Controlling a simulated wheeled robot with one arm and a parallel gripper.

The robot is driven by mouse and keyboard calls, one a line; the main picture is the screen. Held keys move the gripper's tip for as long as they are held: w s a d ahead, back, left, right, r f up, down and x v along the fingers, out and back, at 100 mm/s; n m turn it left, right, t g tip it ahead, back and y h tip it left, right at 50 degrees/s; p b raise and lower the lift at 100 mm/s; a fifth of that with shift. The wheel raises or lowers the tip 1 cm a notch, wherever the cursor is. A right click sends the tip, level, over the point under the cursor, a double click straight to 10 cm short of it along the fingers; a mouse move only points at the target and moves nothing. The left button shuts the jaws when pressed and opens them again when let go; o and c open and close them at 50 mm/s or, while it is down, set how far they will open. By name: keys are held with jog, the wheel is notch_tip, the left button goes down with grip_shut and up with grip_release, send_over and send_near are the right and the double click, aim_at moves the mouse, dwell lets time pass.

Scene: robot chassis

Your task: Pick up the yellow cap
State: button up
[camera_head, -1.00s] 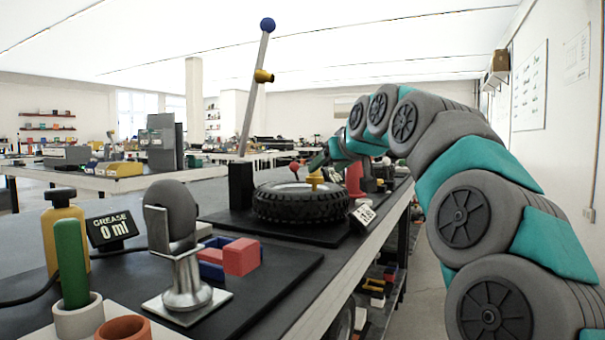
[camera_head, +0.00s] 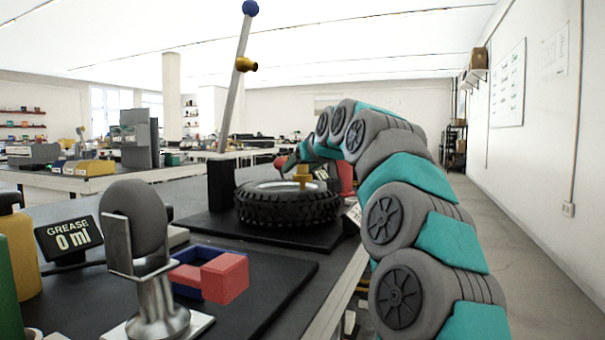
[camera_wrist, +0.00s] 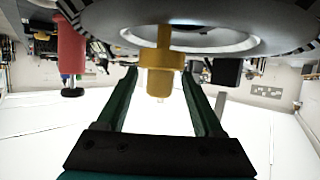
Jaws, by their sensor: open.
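The yellow cap (camera_head: 302,174) stands upright at the centre of a black tyre (camera_head: 288,205) lying flat on a dark mat. In the wrist view, which looks upside down, the cap (camera_wrist: 165,62) has a wide flange and a narrower end, with the tyre's pale rim (camera_wrist: 205,38) behind it. My gripper (camera_wrist: 160,77) is open, with one green finger on each side of the cap. Gaps show between the fingers and the cap, so it is not gripped. In the head view my gripper is small and partly hidden near the cap.
A tilted lever with a blue knob (camera_head: 250,8) rises from a black post (camera_head: 221,185) left of the tyre. A red object (camera_wrist: 71,48) stands to one side in the wrist view. A red-and-blue block (camera_head: 222,277) and a grease display (camera_head: 69,240) are nearer. The aisle at right is clear.

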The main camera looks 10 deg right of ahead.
jog(key=shift+w+a+f, duration=0.1)
jog(key=shift+w+f, duration=0.05)
jog(key=shift+w, duration=0.4)
jog(key=shift+w+a+f, duration=0.1)
jog(key=shift+w+f, duration=0.2)
jog(key=shift+w, duration=0.2)
jog(key=shift+c, duration=0.3)
grip_shut()
